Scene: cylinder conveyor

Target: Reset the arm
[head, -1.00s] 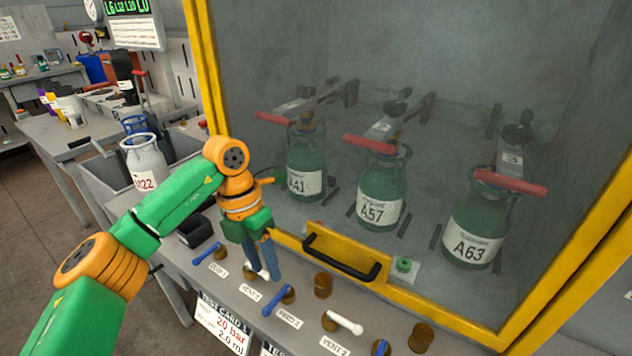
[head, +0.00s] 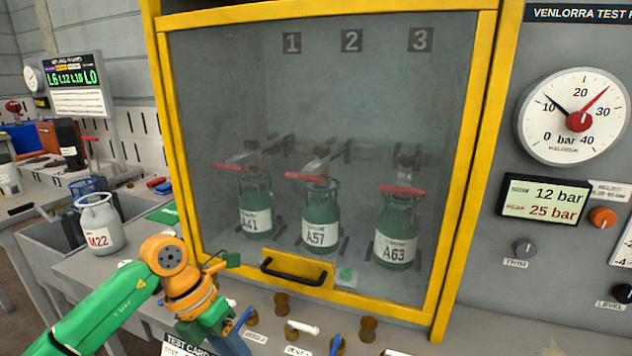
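My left arm, green and orange, comes in from the lower left. Its gripper (head: 240,341) points down over the front ledge, left of the yellow-framed cabinet's black door handle (head: 296,272). Its bluish fingers are small and partly overlap the row of valves, so I cannot tell whether they are apart or touch a lever. A white valve lever (head: 302,327) and a blue one (head: 336,344) lie to its right. My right gripper is not in view.
Behind the cabinet's glass stand green cylinders A41 (head: 255,210), A57 (head: 320,225) and A63 (head: 396,235). A pale M22 cylinder (head: 99,224) stands at left. At right, a dial (head: 572,118) and a display reading 12 bar (head: 544,200) are mounted on the panel.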

